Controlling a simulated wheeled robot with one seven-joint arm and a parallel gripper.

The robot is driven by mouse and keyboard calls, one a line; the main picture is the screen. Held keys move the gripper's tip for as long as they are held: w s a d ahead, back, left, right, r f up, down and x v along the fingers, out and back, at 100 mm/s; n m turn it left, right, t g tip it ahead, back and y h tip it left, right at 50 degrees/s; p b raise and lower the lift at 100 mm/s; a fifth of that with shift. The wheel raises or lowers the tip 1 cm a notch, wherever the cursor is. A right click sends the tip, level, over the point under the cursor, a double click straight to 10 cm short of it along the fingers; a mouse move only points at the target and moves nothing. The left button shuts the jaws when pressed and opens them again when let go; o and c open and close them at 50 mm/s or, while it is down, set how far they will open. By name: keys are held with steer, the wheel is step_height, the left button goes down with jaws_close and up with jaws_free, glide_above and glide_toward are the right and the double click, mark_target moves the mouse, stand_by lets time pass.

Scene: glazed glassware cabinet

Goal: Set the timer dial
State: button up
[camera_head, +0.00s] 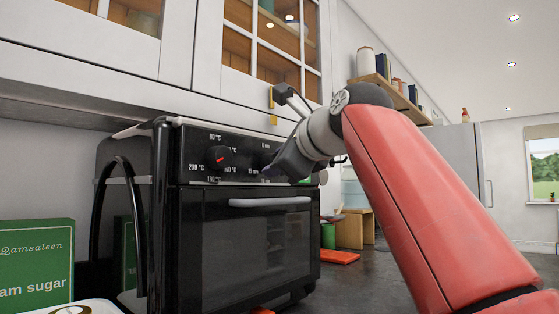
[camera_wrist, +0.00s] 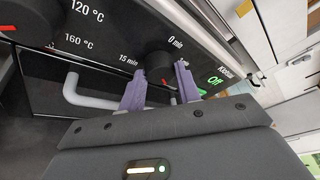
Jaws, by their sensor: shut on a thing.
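The timer dial (camera_wrist: 157,62) is a dark round knob on the oven's black front panel, with "0 min" and "15 min" printed around it in the wrist view. In the head view my gripper (camera_head: 277,167) reaches the right part of the panel and hides most of the dial. The black oven (camera_head: 255,250) stands on the counter with its door shut.
A temperature dial (camera_head: 218,157) with a red pointer sits left on the panel. The oven door handle (camera_head: 270,201) runs below it. Wall cabinets (camera_head: 190,50) hang close above.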

steer(key=o, duration=1)
steer(key=shift+c, duration=0.2)
steer(key=v, duration=0.7)
steer(key=shift+s+b, duration=0.35)
steer(key=shift+s+d, duration=0.1)
steer(key=shift+d, duration=0.1)
